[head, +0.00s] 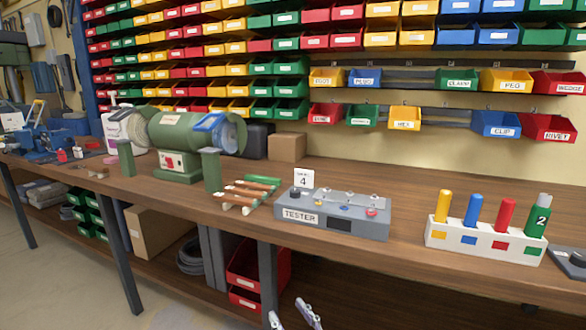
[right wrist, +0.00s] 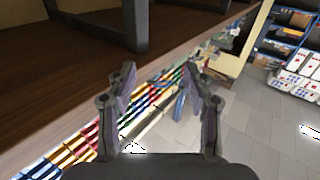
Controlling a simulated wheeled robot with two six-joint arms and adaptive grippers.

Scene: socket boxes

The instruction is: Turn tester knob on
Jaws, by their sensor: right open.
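The grey tester box (head: 300,232) stands on the workbench in the middle of the head view, its front labelled TESTER. A dark knob (head: 295,193) sits on the left of its sloped top; its pointer setting is too small to read. A red part (head: 372,212) and a blue part (head: 344,208) are also on the top, with a dark window on the front. My right gripper (head: 294,314) shows at the bottom edge, below and in front of the bench, apart from the tester. In the right wrist view its jaws (right wrist: 160,82) are open and empty. My left gripper is out of view.
The wooden workbench (head: 405,262) has bare room between the tester and a white rack (head: 480,250) of coloured pegs. A number 4 card (head: 304,180) stands behind the knob. Several wooden-handled tools and a green grinder (head: 180,140) are to the left.

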